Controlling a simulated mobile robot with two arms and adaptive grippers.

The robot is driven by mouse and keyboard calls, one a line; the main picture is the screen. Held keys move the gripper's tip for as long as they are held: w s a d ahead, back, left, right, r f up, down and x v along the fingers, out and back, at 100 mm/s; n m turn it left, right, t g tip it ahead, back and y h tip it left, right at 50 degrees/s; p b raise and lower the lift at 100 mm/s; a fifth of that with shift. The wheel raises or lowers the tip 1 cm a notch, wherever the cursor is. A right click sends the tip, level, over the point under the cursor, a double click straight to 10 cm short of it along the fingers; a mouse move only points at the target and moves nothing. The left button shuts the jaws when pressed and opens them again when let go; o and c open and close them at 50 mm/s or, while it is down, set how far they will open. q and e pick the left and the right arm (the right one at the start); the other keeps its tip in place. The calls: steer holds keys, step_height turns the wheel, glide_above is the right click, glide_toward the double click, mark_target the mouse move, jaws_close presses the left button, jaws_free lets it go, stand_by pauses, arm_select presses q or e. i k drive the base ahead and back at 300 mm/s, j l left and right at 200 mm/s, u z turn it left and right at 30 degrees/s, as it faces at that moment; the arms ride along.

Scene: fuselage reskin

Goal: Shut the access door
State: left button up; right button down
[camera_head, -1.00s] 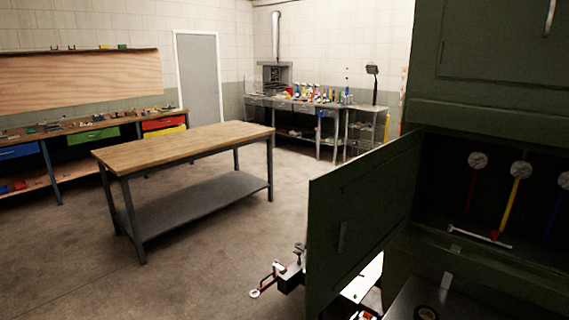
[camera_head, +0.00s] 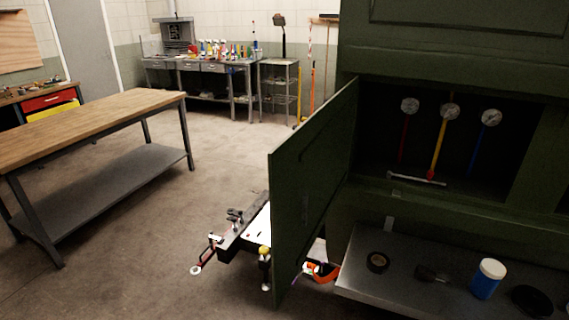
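The access door (camera_head: 308,185) is a dark green panel standing open to the left of the green cabinet-like body (camera_head: 430,60). It juts out toward me from the left side of an opening. Inside the open bay (camera_head: 380,150) are three round gauges (camera_head: 450,111) with red, yellow and blue lines below them. A silver bar-like tool (camera_head: 403,178) lies on the bay floor near its front edge. Neither of my grippers can be made out in the view.
A metal shelf (camera_head: 350,282) below the bay holds a black tape roll (camera_head: 378,262) and a blue jar with a white lid (camera_head: 488,279). A low cart with tools (camera_head: 238,236) shows behind the door. A wooden-topped table (camera_head: 90,125) stands left; floor between is clear.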

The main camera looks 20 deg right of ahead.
mark_target(314, 159)
steer(key=i+j+z, duration=0.5)
steer(key=j+z, duration=0.15)
steer(key=i+j+z, duration=0.2)
steer(key=j+z, duration=0.15)
steer(key=j, duration=0.2)
steer(key=z, duration=0.9)
steer(key=k+z, duration=0.1)
steer(key=k, duration=0.25)
